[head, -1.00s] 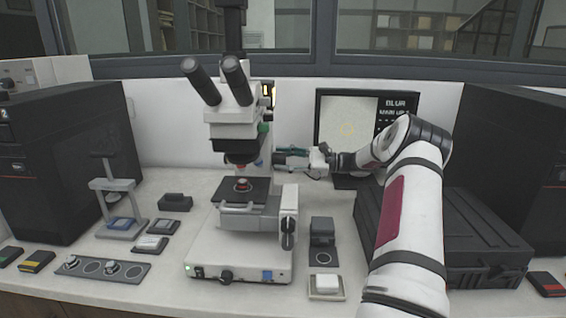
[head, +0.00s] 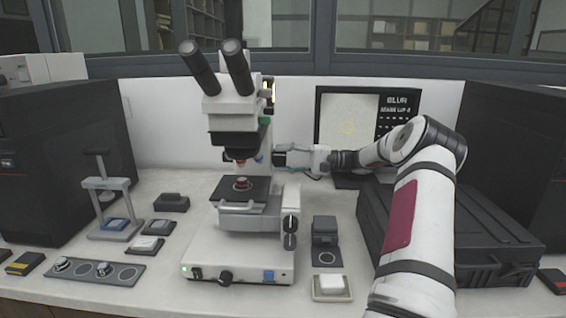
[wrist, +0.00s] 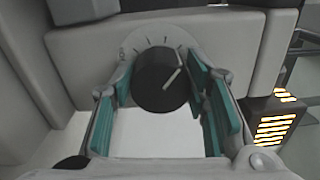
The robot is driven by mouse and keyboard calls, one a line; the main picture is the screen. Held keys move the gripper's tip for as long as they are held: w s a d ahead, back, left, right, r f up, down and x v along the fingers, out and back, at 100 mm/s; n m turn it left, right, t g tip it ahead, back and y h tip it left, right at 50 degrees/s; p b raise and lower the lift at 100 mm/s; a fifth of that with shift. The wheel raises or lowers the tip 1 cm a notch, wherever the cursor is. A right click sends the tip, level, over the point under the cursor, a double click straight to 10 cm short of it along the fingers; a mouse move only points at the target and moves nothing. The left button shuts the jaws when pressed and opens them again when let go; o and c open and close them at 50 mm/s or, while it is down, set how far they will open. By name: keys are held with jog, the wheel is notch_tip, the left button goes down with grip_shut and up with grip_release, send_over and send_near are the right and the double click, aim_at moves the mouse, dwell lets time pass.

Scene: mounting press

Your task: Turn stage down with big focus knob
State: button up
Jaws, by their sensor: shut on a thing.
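The microscope (head: 232,115) stands mid-bench, with its dark stage (head: 232,190) holding a small reddish round piece (head: 241,184). In the head view my gripper (head: 278,158) is at the right side of the microscope column, above the stage. In the wrist view my gripper (wrist: 160,100) has its teal-padded fingers on both sides of a black round knob (wrist: 161,80) and is shut on it. The knob's white line points up and right, with scale marks behind it. Two dark knobs (head: 290,232) sit lower on the stand's right side, apart from my gripper.
A black case (head: 460,235) lies under my arm. A small dark block (head: 325,231) and white tray (head: 331,288) are right of the microscope. A lit orange vent (wrist: 275,125) is beside my gripper.

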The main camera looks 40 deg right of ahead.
jog(key=n+b, duration=0.1)
jog(key=n, duration=0.1)
jog(key=n+b, duration=0.1)
jog(key=n, duration=0.1)
jog(key=n+b, duration=0.1)
jog(key=shift+f+n, duration=0.3)
jog(key=shift+n, duration=0.1)
jog(key=n+b, duration=0.4)
jog(key=n, duration=0.1)
jog(key=shift+d, duration=0.1)
jog(key=shift+n, duration=0.3)
jog(key=o, duration=1.1)
jog(key=shift+o, duration=0.2)
jog(key=shift+d, duration=0.1)
jog(key=v, duration=0.7)
jog(key=shift+s+d+r, duration=0.1)
jog(key=shift+d, duration=0.05)
